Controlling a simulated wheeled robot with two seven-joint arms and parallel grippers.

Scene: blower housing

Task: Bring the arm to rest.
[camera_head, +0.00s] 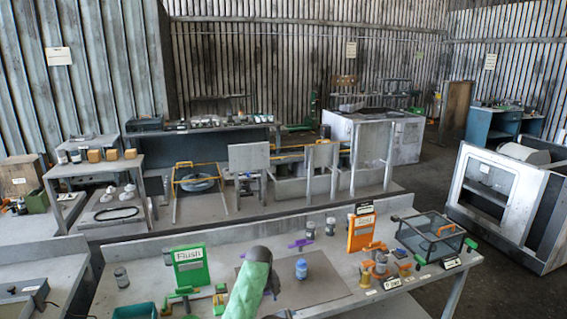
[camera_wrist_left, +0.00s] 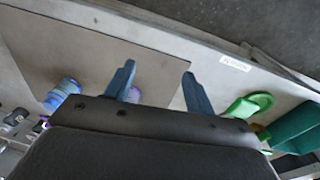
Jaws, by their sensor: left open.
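My left arm, in a green sleeve, reaches in from the bottom of the head view. Its gripper (camera_head: 273,284) is mostly hidden behind the sleeve, above the workbench. In the left wrist view the gripper (camera_wrist_left: 160,80) has its two blue fingers spread apart with nothing between them. A small blue jar (camera_head: 301,268) stands on the grey mat (camera_head: 325,284), just right of the gripper and apart from it. A blue and purple item (camera_wrist_left: 64,92) shows left of the fingers in the wrist view. My right gripper is in neither view.
A green "Flush" sign (camera_head: 190,267) stands left of the arm, with green clamps near it. A teal bin (camera_head: 135,311) is at the front left.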

